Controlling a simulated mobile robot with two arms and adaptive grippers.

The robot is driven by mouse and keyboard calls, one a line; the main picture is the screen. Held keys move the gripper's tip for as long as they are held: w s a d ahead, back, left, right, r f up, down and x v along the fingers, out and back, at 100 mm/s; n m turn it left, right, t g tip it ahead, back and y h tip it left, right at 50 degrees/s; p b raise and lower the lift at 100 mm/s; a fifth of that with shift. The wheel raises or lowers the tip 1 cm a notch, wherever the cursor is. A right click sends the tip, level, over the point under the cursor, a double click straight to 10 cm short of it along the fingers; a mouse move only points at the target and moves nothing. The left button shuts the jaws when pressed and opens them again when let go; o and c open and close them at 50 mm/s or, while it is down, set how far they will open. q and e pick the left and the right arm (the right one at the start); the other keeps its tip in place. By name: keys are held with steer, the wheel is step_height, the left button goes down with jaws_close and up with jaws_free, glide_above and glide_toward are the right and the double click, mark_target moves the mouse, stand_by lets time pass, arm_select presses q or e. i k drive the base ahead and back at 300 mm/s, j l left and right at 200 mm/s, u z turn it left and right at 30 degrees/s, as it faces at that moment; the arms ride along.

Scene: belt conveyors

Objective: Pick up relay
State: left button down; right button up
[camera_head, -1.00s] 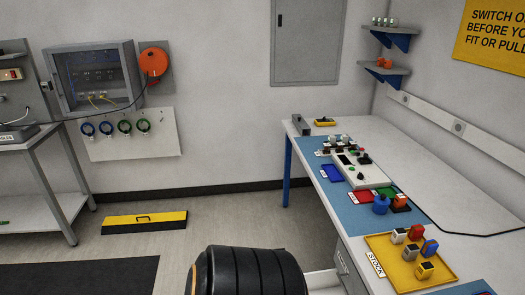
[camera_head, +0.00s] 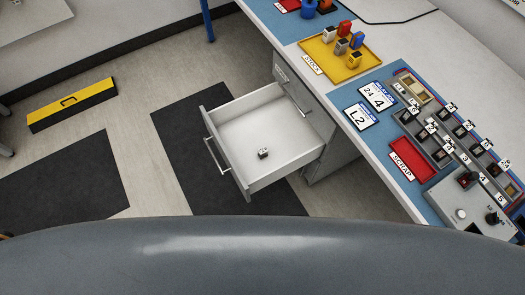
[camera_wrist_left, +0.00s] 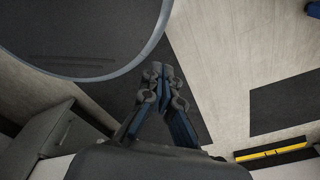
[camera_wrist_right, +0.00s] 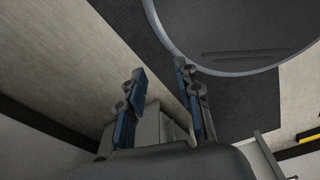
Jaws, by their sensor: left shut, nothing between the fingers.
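A yellow stock tray (camera_head: 337,72) on the bench in the head view holds several relay-like blocks, among them a white one (camera_head: 329,34), a red one (camera_head: 345,27), a blue one (camera_head: 357,40) and a yellow one (camera_head: 354,59). A small grey-and-dark block (camera_head: 263,153), perhaps a relay, lies alone in an open white drawer (camera_head: 290,172). My left gripper (camera_wrist_left: 158,74) is shut and empty in the left wrist view. My right gripper (camera_wrist_right: 161,73) is open and empty in the right wrist view. Neither gripper shows in the head view.
The drawer juts out under the bench (camera_head: 288,22). A red scrap tray (camera_head: 412,158), cards marked 24 4 (camera_head: 376,97) and L2 (camera_head: 360,117), and numbered sockets (camera_head: 440,130) lie along the bench.

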mark_target(262, 152)
steer(key=k+j+z, duration=0.1)
steer(key=z, duration=0.25)
steer(key=k+j+z, duration=0.15)
steer(key=z, duration=0.2)
steer(key=j, duration=0.05)
